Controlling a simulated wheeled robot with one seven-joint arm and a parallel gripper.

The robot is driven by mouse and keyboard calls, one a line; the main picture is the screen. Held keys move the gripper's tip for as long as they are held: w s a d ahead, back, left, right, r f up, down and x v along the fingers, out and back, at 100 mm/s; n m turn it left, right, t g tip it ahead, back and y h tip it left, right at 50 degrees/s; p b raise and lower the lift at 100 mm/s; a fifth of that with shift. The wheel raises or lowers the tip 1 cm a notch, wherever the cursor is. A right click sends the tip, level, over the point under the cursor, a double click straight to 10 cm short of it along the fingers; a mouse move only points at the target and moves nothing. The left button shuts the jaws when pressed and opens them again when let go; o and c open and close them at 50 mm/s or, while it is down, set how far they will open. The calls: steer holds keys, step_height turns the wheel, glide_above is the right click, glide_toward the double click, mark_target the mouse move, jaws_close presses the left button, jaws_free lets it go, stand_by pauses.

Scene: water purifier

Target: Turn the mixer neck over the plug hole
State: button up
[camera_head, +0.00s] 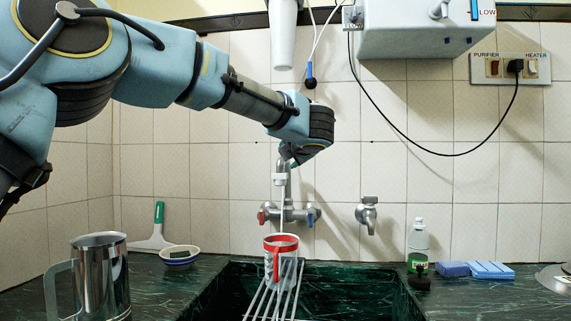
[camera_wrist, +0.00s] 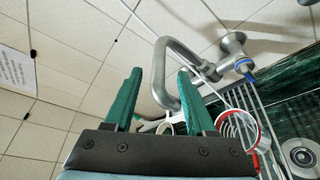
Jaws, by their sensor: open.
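The mixer (camera_head: 289,214) is a chrome wall tap with red and blue handles, and its neck (camera_head: 281,168) rises above it. In the wrist view the curved grey neck (camera_wrist: 160,82) lies between the two green fingers of my open gripper (camera_wrist: 160,72), closer to the right finger; I cannot tell if it touches. In the head view my gripper (camera_head: 290,157) is at the top of the neck, its fingers mostly hidden. The plug hole (camera_wrist: 302,155) is a round metal drain at the lower right of the wrist view; it is hidden in the head view.
A red-and-white mug (camera_head: 281,257) stands on a wire rack (camera_head: 285,297) over the dark green sink (camera_head: 345,290). A steel jug (camera_head: 100,275) and bowl (camera_head: 180,256) stand left. A bottle (camera_head: 418,240) and sponges (camera_head: 490,270) are right. A white purifier (camera_head: 410,28) hangs above.

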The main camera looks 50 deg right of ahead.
steer(key=shift+v, duration=2.05)
